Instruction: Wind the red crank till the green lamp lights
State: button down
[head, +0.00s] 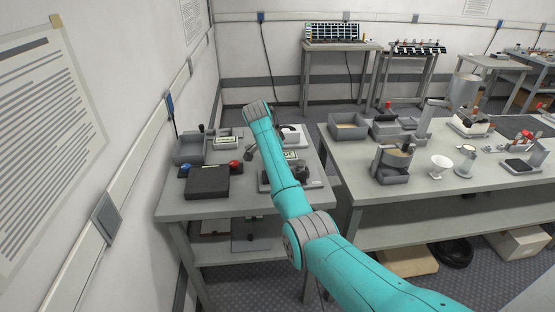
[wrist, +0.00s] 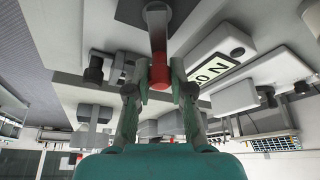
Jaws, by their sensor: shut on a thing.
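The red crank grip (wrist: 160,76) shows in the wrist view at the end of a grey crank arm (wrist: 157,32). My gripper (wrist: 160,84) is shut on this red grip, with one finger on each side of it. In the head view my teal arm reaches over the left table and hides most of the crank and my gripper. I cannot make out a lit green lamp in either view.
The left table (head: 235,208) holds a black box (head: 207,182) with a blue and a red knob, and a grey tray (head: 190,150). A label panel (wrist: 212,75) is beside the crank. The right table (head: 350,165) carries several bins and cups.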

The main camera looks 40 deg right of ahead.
jog(key=m, duration=0.1)
jog(key=s+m+g, duration=0.1)
jog(key=m, duration=0.1)
jog(key=shift+s+a+m+y, duration=0.15)
jog(key=shift+a+m+y, duration=0.05)
jog(key=shift+m+y, duration=0.1)
jog(key=shift+s+a+m+g+y, duration=0.15)
jog(key=shift+s+m+g, duration=0.15)
jog(key=shift+m, duration=0.5)
jog(key=shift+s+a+m+g+y, duration=0.2)
jog(key=shift+m+g, duration=0.2)
jog(key=shift+m, duration=0.4)
jog(key=c, duration=1)
grip_release()
